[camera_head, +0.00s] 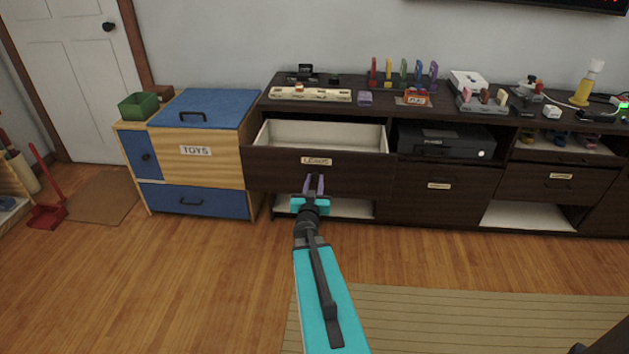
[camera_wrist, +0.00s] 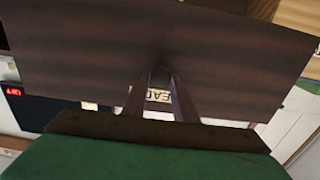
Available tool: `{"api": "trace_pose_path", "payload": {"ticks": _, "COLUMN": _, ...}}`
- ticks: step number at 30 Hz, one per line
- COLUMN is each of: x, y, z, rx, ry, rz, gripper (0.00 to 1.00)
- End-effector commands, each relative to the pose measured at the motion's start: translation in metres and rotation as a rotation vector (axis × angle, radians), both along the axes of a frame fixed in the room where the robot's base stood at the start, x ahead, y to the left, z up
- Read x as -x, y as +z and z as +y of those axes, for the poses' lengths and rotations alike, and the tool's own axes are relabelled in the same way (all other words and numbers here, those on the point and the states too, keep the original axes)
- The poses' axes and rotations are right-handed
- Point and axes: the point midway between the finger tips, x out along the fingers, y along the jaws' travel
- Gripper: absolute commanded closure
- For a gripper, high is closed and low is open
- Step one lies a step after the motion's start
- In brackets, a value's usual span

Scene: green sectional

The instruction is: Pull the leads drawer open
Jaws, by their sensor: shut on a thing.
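The leads drawer (camera_head: 270,171) is in the dark wood cabinet, left part, in the head view. It stands pulled out, and its pale, empty-looking inside (camera_head: 320,134) shows from above. A label (camera_head: 317,161) is on its front. My gripper (camera_head: 315,183) is at the drawer front, just below the label, with its purple fingers shut on the drawer's handle, which the fingers mostly hide. In the wrist view the dark drawer front (camera_wrist: 90,60) fills much of the picture, and the fingers (camera_wrist: 161,85) close in front of a label partly reading "EAD".
A toy chest (camera_head: 215,150) with blue panels stands left of the cabinet. Several small items and a power strip (camera_head: 310,93) lie on the cabinet top. A black printer-like box (camera_head: 445,141) sits in the open shelf to the right. Clear wood floor (camera_head: 220,270) and a striped rug (camera_head: 480,320) lie in front.

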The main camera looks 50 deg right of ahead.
Motion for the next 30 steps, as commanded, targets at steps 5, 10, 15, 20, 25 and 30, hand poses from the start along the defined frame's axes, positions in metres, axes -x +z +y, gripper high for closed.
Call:
{"api": "trace_pose_path", "payload": {"ticks": 5, "x": 0.004, "y": -0.001, "z": -0.002, "rx": -0.003, "ry": -0.012, "rz": -0.01, "gripper": 0.71}}
{"api": "trace_pose_path", "payload": {"ticks": 10, "x": 0.001, "y": -0.001, "z": 0.001, "rx": -0.003, "ry": -0.004, "rz": -0.008, "gripper": 0.56}}
{"api": "trace_pose_path", "payload": {"ticks": 15, "x": -0.002, "y": 0.0, "z": 0.003, "rx": -0.003, "ry": 0.001, "rz": -0.007, "gripper": 0.56}}
{"api": "trace_pose_path", "payload": {"ticks": 20, "x": -0.001, "y": 0.0, "z": 0.005, "rx": -0.003, "ry": 0.003, "rz": -0.005, "gripper": 0.56}}
{"api": "trace_pose_path", "payload": {"ticks": 25, "x": 0.003, "y": 0.0, "z": 0.013, "rx": -0.003, "ry": 0.004, "rz": -0.005, "gripper": 0.56}}
{"api": "trace_pose_path", "payload": {"ticks": 30, "x": 0.012, "y": 0.001, "z": 0.024, "rx": -0.002, "ry": 0.004, "rz": -0.006, "gripper": 0.56}}
